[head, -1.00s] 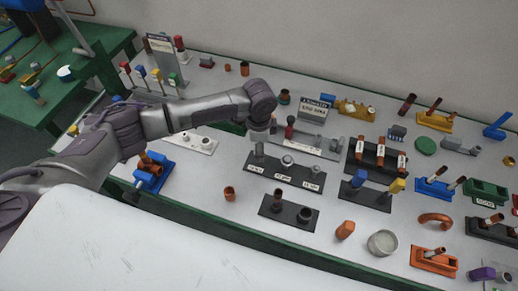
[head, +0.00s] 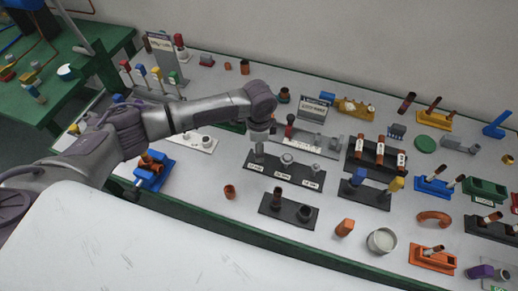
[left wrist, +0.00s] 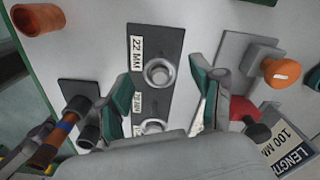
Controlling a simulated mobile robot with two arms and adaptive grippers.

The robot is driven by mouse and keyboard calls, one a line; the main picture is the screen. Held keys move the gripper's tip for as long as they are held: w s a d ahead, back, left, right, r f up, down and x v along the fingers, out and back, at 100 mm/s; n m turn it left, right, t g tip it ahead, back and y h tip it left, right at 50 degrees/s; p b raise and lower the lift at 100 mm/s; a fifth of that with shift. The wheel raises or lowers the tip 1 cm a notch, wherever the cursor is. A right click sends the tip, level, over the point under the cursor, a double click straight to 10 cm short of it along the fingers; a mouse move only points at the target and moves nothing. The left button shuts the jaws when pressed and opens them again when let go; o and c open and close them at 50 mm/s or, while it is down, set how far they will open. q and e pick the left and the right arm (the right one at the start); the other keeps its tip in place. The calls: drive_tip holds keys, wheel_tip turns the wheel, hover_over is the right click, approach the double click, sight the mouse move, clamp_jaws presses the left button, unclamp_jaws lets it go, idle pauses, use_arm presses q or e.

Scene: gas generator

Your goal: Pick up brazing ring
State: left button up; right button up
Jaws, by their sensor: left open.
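A black rack (head: 264,183) on the table carries silver ring-shaped pieces on short posts above white size labels. The picture does not settle which piece is the brazing ring. In the left wrist view the rack (left wrist: 176,36) lies below my left gripper (left wrist: 161,84). A silver ring (left wrist: 158,73) by the "22 MM" label shows between the open fingers. A second silver ring (left wrist: 153,127) sits lower, partly hidden by my gripper body. My left gripper (head: 261,138) is over the rack's left end in the head view, its fingers hardly visible there. It is open and empty. My right gripper is out of view.
A black holder (head: 273,208) with dark cylinders stands in front of the rack. A copper cup (head: 230,191) is to its left. A grey stand (left wrist: 240,60) with a red part and an orange piece lies close right of my fingers. A length sign (left wrist: 287,138) stands nearby.

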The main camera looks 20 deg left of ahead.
use_arm(q)
drive_tip(key=c, duration=0.8)
